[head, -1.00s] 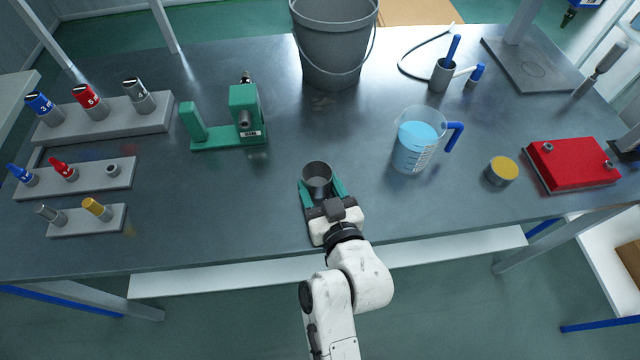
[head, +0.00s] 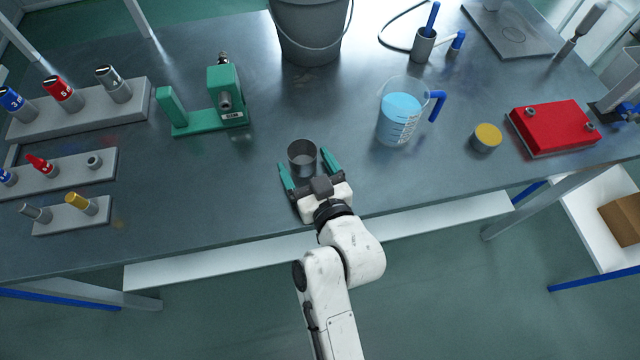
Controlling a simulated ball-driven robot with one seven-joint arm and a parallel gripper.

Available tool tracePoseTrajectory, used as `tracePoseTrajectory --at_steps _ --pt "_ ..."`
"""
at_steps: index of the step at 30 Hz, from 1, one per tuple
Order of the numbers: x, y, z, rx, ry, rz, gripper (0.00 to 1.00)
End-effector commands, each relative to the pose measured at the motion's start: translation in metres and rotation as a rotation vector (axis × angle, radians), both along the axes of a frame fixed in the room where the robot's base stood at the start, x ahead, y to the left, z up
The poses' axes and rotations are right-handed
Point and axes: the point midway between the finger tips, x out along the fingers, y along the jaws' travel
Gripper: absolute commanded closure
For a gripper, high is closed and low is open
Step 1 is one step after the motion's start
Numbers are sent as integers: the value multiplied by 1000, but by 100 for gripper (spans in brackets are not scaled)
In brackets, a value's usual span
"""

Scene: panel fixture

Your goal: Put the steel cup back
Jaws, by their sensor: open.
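The steel cup (head: 302,158) stands upright on the dark bench top near its front edge, in the middle of the head view. It is a short, open, grey metal cup and looks empty. My gripper (head: 306,170) comes from the front edge with its two green fingers spread. One finger is at the left of the cup and the other at its right, with the cup at the fingertips. A gap shows between the cup and the fingers.
A grey bucket (head: 306,40) stands behind the cup. A green fixture (head: 205,105) is to the left, with grey racks (head: 85,120) farther left. A measuring jug (head: 400,115) with blue liquid, a yellow-topped tin (head: 487,138) and a red box (head: 552,128) are to the right.

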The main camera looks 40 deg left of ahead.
Motion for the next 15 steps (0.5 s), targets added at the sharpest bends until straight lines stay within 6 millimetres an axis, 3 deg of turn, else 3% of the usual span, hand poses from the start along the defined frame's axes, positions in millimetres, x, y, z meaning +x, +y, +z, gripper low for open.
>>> tracePoseTrajectory --at_steps 15 --pt "-47 -85 11 -1 2 -1 16"
